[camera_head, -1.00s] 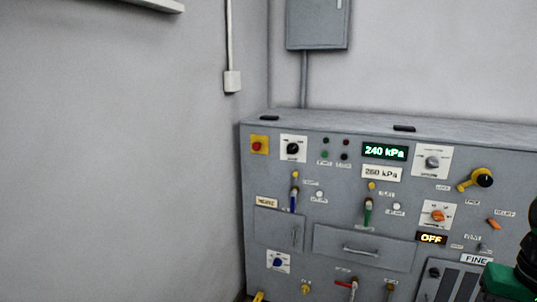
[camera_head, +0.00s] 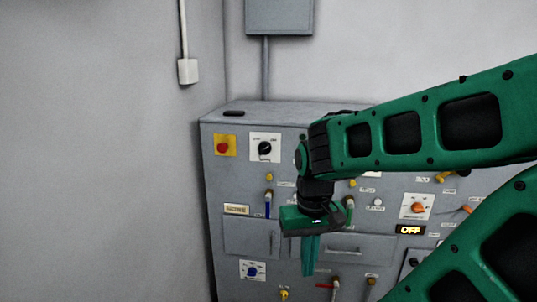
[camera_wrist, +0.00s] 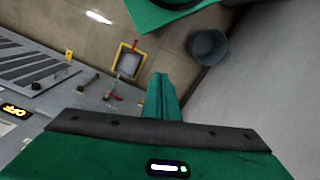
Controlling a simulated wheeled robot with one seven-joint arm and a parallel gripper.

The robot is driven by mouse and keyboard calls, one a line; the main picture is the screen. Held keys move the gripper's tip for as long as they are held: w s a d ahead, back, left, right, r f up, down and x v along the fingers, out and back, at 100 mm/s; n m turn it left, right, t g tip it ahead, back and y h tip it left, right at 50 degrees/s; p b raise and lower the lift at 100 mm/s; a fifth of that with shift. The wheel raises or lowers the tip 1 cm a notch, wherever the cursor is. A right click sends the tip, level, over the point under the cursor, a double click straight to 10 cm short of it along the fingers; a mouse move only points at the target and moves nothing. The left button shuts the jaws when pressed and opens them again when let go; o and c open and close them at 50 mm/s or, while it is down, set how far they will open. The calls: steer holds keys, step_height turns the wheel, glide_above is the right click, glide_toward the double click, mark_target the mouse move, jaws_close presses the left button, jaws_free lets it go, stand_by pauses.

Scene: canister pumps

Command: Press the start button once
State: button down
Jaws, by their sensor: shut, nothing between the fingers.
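The start button is not visible now. The small green and dark red round lights or buttons right of the black selector knob (camera_head: 265,147) are covered by my arm in the head view, and their labels were too small to read. My gripper (camera_head: 309,272) is shut and empty, pointing down in front of the drawer area of the grey control panel (camera_head: 212,180). In the wrist view the shut fingers (camera_wrist: 160,78) point toward the floor, with the panel front at the left.
A red button on a yellow plate (camera_head: 225,145) is at the panel's upper left. Below are a blue lever (camera_head: 268,204) and a drawer (camera_head: 350,247). An OFF display (camera_head: 410,230) is at the right. The wrist view shows a grey bin (camera_wrist: 208,47) and a yellow-framed item (camera_wrist: 129,62) on the floor.

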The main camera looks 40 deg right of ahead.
steer(key=w+d+r+n+t+h, duration=0.2)
steer(key=w+d+r+n+h, duration=0.1)
steer(key=w+d, duration=0.7)
steer(key=w+d+r+n+t+h, duration=0.2)
steer(key=w+d+r+h, duration=0.3)
steer(key=w+d, duration=0.6)
step_height(320, 180, up, 3)
steer(key=shift+w+f+n, duration=0.1)
steer(key=shift+w+n, duration=0.6)
steer(key=shift+w, duration=0.05)
steer(key=w+d, duration=0.5)
steer(key=d, duration=0.1)
steer(key=shift+w+d, duration=0.25)
steer(key=shift+d, duration=0.1)
steer(key=shift+w+d, duration=0.5)
steer(key=shift+d, duration=0.2)
stand_by(1.7)
steer(key=shift+s+a, duration=0.55)
steer(key=shift+a, duration=0.15)
